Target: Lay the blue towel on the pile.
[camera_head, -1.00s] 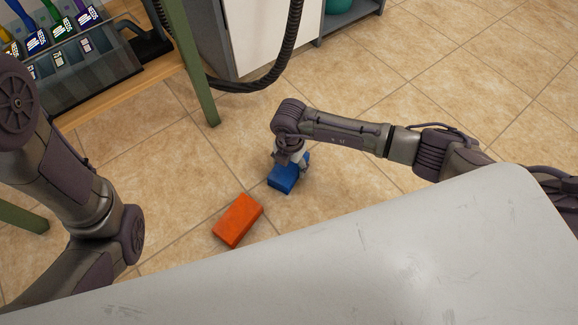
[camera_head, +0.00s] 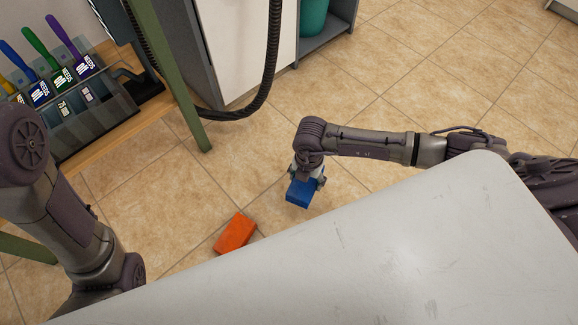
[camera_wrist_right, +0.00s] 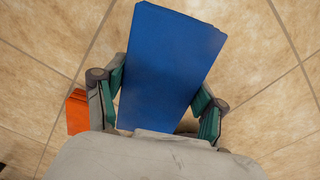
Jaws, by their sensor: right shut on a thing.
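The blue towel (camera_head: 300,193) is a folded blue block held in my right gripper (camera_head: 307,180). In the right wrist view the towel (camera_wrist_right: 168,65) sits between the two green-padded fingers of the gripper (camera_wrist_right: 163,95), which is shut on it. It appears to be above the tiled floor. An orange folded block (camera_head: 235,234) lies on the floor to the left of and below it in the head view. It also shows at the left edge of the right wrist view (camera_wrist_right: 77,112). No pile is clearly seen. My left arm comes in from the left, but its gripper is out of view.
A white tabletop (camera_head: 370,245) with a rounded corner fills the front, close to my right arm. A black hose (camera_head: 262,90) hangs by a cabinet (camera_head: 235,45). Tiled floor at right is clear.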

